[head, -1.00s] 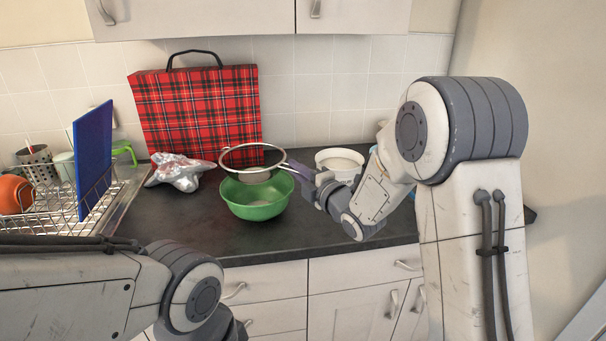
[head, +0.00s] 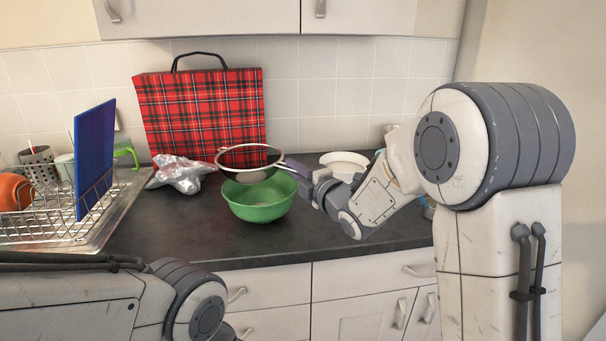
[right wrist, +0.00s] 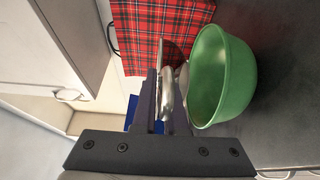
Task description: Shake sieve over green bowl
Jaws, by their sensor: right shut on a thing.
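The round wire-rimmed sieve (head: 249,158) is held above the green bowl (head: 262,207), over its back left part. My right gripper (head: 297,174) is shut on the sieve's handle, to the right of the bowl. In the right wrist view the sieve (right wrist: 168,98) is seen edge-on between the fingers, beside the green bowl (right wrist: 228,78). The bowl stands upright on the dark counter.
A red tartan bag (head: 200,112) stands against the tiled wall. Crumpled silvery plastic (head: 180,174) lies left of the bowl. A dish rack (head: 48,212) with a blue board (head: 94,158) is at the left. A white bowl (head: 344,162) stands behind my right arm. The front counter is clear.

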